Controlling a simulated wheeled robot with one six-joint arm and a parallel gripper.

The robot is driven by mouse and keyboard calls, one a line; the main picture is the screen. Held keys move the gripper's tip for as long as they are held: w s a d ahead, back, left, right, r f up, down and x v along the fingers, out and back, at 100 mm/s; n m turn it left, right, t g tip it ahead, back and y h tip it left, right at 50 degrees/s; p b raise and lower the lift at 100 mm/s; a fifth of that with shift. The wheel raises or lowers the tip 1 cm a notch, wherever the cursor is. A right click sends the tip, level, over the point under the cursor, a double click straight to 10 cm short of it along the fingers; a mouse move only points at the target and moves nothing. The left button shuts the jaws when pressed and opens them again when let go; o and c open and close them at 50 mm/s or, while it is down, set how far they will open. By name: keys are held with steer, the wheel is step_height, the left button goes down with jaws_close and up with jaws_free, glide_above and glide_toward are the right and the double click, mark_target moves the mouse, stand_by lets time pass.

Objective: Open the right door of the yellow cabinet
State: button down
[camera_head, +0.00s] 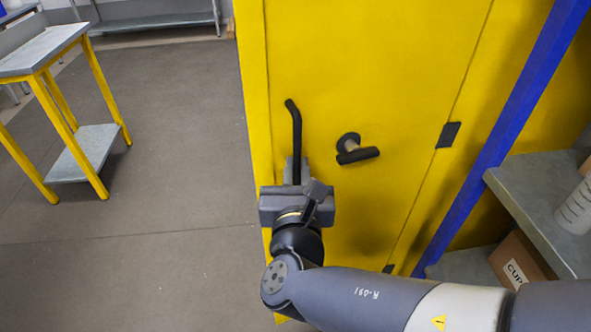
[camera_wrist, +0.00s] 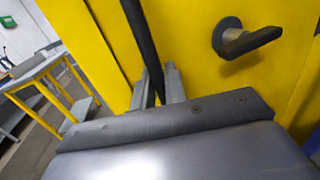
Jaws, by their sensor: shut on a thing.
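The yellow cabinet (camera_head: 375,60) fills the middle of the head view. Its door (camera_head: 410,100) has a long black bar handle (camera_head: 295,125) near the left edge and a black lever handle (camera_head: 357,152) to the right of it. My gripper (camera_head: 297,168) is shut on the lower part of the bar handle. In the wrist view, the bar (camera_wrist: 143,40) runs down between the two fingers (camera_wrist: 157,82), with the lever handle (camera_wrist: 248,38) apart on the right. The bar's lower end is hidden by my gripper. I see no clear gap at the door's edge.
Dark hinges (camera_head: 448,135) sit along the door's right side. A blue post (camera_head: 510,120) and grey shelves (camera_head: 545,195) with a cardboard box (camera_head: 515,262) stand at the right. A yellow-legged table (camera_head: 45,55) stands at the left. The grey floor (camera_head: 170,130) between is clear.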

steer(key=c, duration=1.5)
jaws_free()
steer(key=shift+c, duration=0.2)
steer(key=shift+s+a, duration=0.15)
steer(key=shift+s, duration=0.6)
steer(key=s+p, duration=0.1)
steer(key=s, duration=0.8)
steer(key=shift+a, duration=0.4)
steer(key=shift+s, duration=0.1)
steer(key=shift+w+d+b, duration=0.15)
steer(key=shift+w, duration=1.45)
steer(key=shift+w+d+b, duration=0.1)
steer(key=shift+w+d, duration=0.1)
steer(key=shift+w, duration=1.4)
steer(key=shift+w+d+b, duration=0.15)
steer(key=shift+w, duration=1.45)
